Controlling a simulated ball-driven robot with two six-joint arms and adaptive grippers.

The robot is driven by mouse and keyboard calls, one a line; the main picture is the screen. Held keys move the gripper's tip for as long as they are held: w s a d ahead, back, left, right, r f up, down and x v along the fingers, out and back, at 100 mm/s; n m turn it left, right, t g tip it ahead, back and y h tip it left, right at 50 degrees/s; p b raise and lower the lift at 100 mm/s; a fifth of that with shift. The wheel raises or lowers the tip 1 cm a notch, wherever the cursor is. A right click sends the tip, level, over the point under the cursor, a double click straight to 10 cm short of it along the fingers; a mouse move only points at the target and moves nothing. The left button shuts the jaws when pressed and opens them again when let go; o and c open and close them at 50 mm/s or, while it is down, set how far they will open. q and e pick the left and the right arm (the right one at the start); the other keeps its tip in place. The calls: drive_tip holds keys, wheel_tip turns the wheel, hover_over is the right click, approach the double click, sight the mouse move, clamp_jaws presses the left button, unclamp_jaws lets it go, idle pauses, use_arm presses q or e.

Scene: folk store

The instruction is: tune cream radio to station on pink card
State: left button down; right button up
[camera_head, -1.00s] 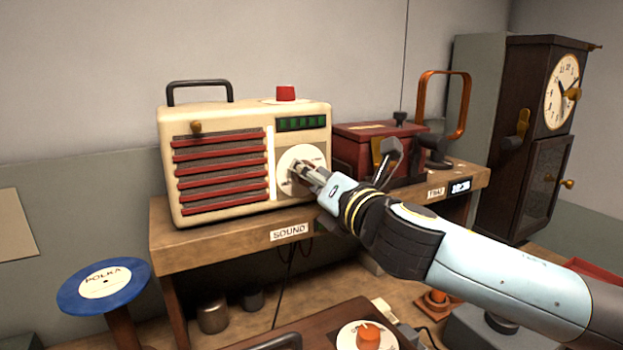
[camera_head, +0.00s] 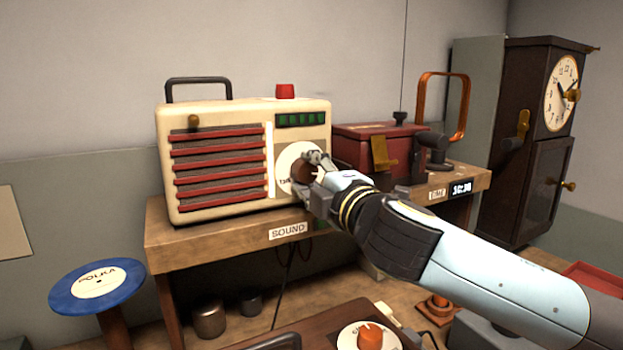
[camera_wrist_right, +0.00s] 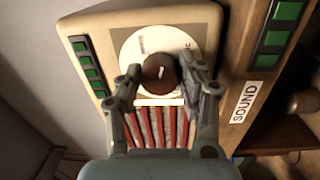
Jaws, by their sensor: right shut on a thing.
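The cream radio (camera_head: 240,117) stands on the wooden shelf, with red slats on its front and a row of green lights at upper right. Its white round dial (camera_head: 291,157) carries a brown knob (camera_head: 304,173). My right gripper (camera_head: 316,178) is at the dial, its fingers on either side of the knob. In the right wrist view the gripper (camera_wrist_right: 160,79) is shut on the brown knob (camera_wrist_right: 160,73), which has a pale mark. The dial (camera_wrist_right: 131,45) also shows there, its lettering too small to read. I see no pink card. My left gripper is not in view.
The shelf (camera_head: 190,252) bears a SOUND label. A dark red box (camera_head: 352,142) and an orange-handled device (camera_head: 436,155) stand right of the radio. A tall clock (camera_head: 529,130) is at far right, a blue POLKA disc (camera_head: 60,296) at lower left.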

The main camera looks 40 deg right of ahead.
drive_tip(key=m, duration=0.4)
drive_tip(key=shift+f+b, duration=0.15)
drive_tip(key=shift+b, duration=0.25)
drive_tip(key=m, duration=0.3)
drive_tip(key=shift+m+b, duration=0.3)
drive_tip(key=shift+m, duration=0.1)
drive_tip(key=m, duration=0.6)
drive_tip(key=shift+a+m+g+h+b, duration=0.15)
drive_tip(key=shift+m+g+h+b, duration=0.15)
drive_tip(key=shift+g+b, duration=0.1)
drive_tip(key=m, duration=0.6)
drive_tip(key=shift+w, duration=0.1)
drive_tip(key=m, duration=0.3)
drive_tip(key=shift+a+m, duration=0.1)
drive_tip(key=shift+m, duration=0.2)
drive_tip(key=shift+m+y, duration=0.4)
drive_tip(key=shift+m, duration=1.2)
